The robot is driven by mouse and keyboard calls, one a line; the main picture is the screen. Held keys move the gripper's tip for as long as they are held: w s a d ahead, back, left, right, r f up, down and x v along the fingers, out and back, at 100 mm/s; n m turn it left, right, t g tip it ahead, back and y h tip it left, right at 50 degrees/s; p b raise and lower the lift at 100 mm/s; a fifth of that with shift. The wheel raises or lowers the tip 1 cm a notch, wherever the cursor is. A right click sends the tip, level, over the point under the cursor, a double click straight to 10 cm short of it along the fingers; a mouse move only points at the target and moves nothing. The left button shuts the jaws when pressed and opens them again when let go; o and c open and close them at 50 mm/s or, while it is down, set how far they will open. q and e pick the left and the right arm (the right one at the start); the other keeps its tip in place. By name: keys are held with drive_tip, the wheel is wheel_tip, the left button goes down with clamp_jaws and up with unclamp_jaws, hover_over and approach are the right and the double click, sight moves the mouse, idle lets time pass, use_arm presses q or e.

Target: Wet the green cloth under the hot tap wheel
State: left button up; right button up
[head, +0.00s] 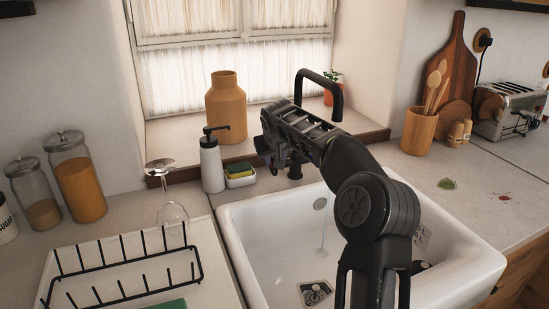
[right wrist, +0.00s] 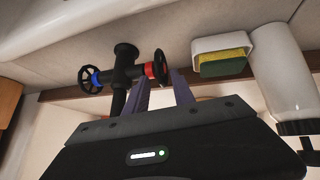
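The tap's red-marked wheel (right wrist: 161,67) and blue-marked wheel (right wrist: 90,80) show in the right wrist view. My right gripper (right wrist: 160,82) has its two fingers apart, with the red-marked wheel at their tips; firm contact cannot be told. In the head view my right gripper (head: 272,150) is at the tap (head: 336,95), whose wheels are hidden behind my arm. A thin stream of water (head: 322,240) falls into the white sink (head: 265,240). A green flat piece (head: 170,304), perhaps the cloth, is cut off at the bottom edge. My left gripper is out of view.
A soap bottle (head: 211,165) and a sponge holder (head: 240,178) stand left of my right gripper. Green (head: 447,184) and red (head: 504,197) spots mark the right counter.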

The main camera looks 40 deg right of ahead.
drive_tip(key=v, duration=0.7)
drive_tip(key=shift+r+b, duration=0.35)
drive_tip(key=shift+b, duration=0.05)
drive_tip(key=shift+s+a, duration=0.1)
drive_tip(key=shift+s, duration=0.05)
